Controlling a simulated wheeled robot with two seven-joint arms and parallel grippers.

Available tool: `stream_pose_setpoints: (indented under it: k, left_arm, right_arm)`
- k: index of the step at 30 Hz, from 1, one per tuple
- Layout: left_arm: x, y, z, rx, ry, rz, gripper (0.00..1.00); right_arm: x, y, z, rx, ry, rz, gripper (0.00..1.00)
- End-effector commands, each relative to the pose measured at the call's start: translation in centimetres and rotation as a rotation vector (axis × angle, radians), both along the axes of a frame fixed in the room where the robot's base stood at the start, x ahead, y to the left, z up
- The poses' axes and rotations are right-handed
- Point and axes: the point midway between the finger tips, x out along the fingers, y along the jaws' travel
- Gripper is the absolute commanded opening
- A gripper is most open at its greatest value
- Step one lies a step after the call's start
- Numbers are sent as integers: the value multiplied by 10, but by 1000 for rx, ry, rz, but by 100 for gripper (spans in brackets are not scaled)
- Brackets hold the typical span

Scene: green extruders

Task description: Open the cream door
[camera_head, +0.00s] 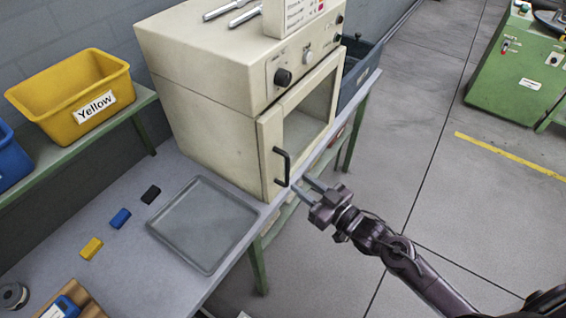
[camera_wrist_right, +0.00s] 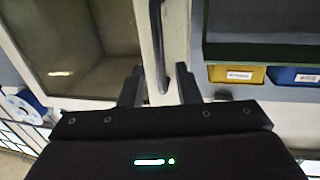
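The cream door (camera_head: 299,120) is on the front of a cream oven-like cabinet (camera_head: 205,90) and looks shut. It has a window and a black vertical handle (camera_head: 283,166) near its left edge. My right gripper (camera_head: 302,187) is open just in front of the lower end of the handle. In the right wrist view, the door (camera_wrist_right: 90,40) fills the upper left, and the handle (camera_wrist_right: 159,45) reaches down between the two open fingers (camera_wrist_right: 158,85). I cannot tell whether a finger touches it. My left gripper is not in view.
A grey tray (camera_head: 205,225) and small blocks (camera_head: 120,218) lie on the table left of the cabinet. A yellow bin (camera_head: 75,95) stands on a green shelf. A dark bin (camera_head: 357,75) stands beyond the cabinet. The floor (camera_head: 420,130) right of the door is clear.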

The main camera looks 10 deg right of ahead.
Motion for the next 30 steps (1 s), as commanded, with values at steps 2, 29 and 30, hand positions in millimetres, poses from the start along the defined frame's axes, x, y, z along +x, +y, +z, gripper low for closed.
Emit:
stream_pose_setpoints:
  k: [2,29,30]
  left_arm:
    - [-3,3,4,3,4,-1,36]
    - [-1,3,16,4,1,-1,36]
    - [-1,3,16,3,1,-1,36]
  right_arm:
    - [12,7,4,1,-4,-1,30]
    - [55,36,0,-3,1,-2,5]
    - [55,35,0,-3,1,-2,0]
